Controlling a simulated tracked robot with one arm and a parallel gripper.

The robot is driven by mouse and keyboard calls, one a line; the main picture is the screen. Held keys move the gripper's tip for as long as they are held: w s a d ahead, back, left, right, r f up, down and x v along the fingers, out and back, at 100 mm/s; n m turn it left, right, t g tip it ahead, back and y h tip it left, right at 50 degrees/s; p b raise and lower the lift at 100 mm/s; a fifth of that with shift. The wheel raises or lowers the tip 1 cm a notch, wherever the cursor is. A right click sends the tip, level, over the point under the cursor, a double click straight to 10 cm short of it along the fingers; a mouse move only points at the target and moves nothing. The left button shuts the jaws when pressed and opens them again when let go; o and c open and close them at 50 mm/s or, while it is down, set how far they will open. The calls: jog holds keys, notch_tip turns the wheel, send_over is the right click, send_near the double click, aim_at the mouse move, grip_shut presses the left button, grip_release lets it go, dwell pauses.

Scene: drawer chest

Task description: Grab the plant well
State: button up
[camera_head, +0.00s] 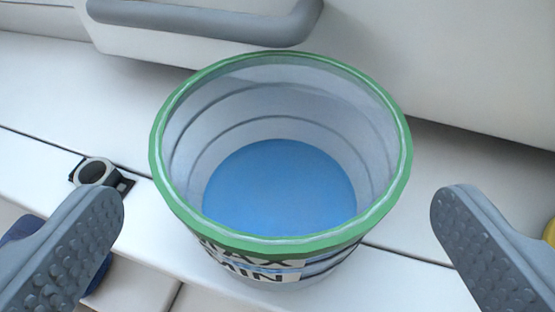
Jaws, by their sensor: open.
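The plant well (290,257) appears to be the round tub in the middle of the view. It has a green rim, whitish ribbed walls, a blue inner bottom and dark lettering on its near outer side. It stands upright on a white surface, and I look down into it; no plant shows inside. My gripper (278,212) is open, with one grey studded finger to the left of the tub and the other to the right. Neither finger touches the tub in this view, and there is a gap on both sides.
A white drawer front with a grey handle (205,22) stands just behind the tub. A small dark fitting with a round ring (97,172) sits on the white surface at the left. A dark blue thing is partly hidden behind the left finger. A yellow thing (550,233) shows at the right edge.

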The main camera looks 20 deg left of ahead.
aim_at(280, 104)
jog(key=shift+r+x, duration=0.2)
jog(key=shift+x, duration=0.95)
jog(key=shift+r+x, duration=0.15)
jog(key=shift+x, duration=0.95)
jog(key=shift+w+a+f, duration=0.15)
jog(key=shift+w+f, duration=0.1)
jog(key=shift+w, duration=0.4)
jog(key=shift+r, duration=0.1)
jog(key=c, duration=1.1)
jog(key=shift+s+r, duration=0.45)
jog(key=shift+r, duration=0.25)
notch_tip(280, 104, up, 6)
jog(key=p, duration=0.1)
jog(key=s+b, duration=0.7)
jog(key=s, duration=1.2)
jog(key=shift+f+b, duration=0.2)
jog(key=shift+b, duration=0.1)
